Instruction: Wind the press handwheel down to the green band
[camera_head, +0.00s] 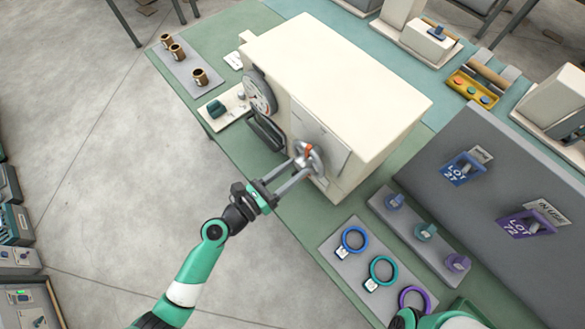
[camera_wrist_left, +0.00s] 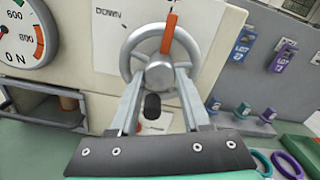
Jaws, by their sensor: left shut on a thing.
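The press is a cream box (camera_head: 340,75) on the green bench. Its grey handwheel (camera_head: 309,158), with an orange marker, sits on the front face and also shows in the left wrist view (camera_wrist_left: 159,70). There the orange marker (camera_wrist_left: 169,33) points up, slightly right. My left gripper (camera_head: 300,168) is shut on the handwheel, its fingers at the wheel's lower part on either side of the hub. A round gauge (camera_head: 260,92) is left of the wheel.
A grey mat with blue, green and purple rings (camera_head: 383,270) lies right of the wheel. Beyond it are a peg strip (camera_head: 424,232) and a grey panel with LOT tags. Bronze cups (camera_head: 177,52) stand at the far left. The floor left of the bench is open.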

